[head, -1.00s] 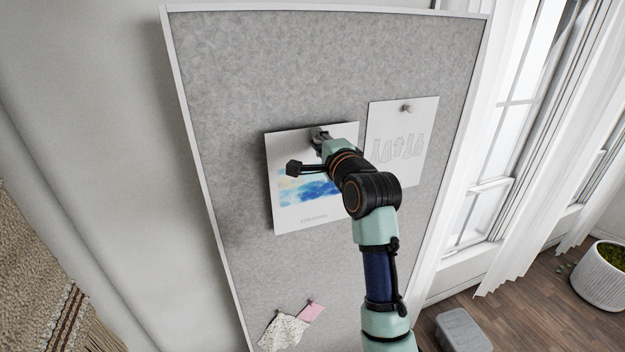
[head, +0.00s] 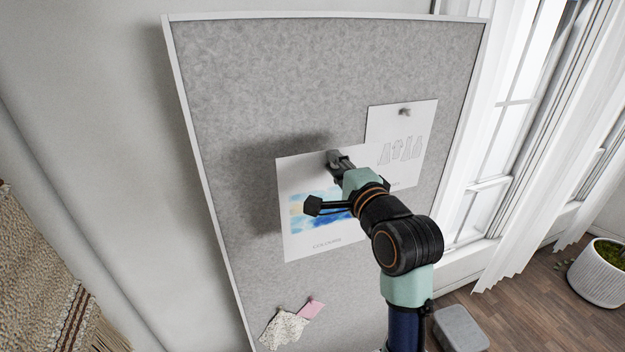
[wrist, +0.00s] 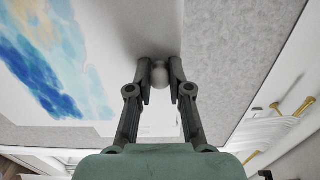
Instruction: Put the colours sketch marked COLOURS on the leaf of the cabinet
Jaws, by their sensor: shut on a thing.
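The colours sketch (head: 300,172) is a white sheet with a blue and yellow watercolour patch and printed lettering at its foot. My gripper (head: 333,157) is at its upper edge in the head view. In the wrist view my gripper (wrist: 160,75) is shut on a round grey pin knob (wrist: 160,76), with the sketch (wrist: 100,40) behind and to the left. The sheet hangs in front of the grey pinboard (head: 250,70) and casts a wide shadow to its left, so it stands off the board. The cabinet and its leaf do not show in the head view.
A second sheet with garment outlines (head: 390,122) is pinned to the right, partly behind the colours sketch. A speckled fabric swatch (head: 283,330) and a pink one (head: 311,309) are pinned low down. A window (head: 520,110) and curtains are at the right.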

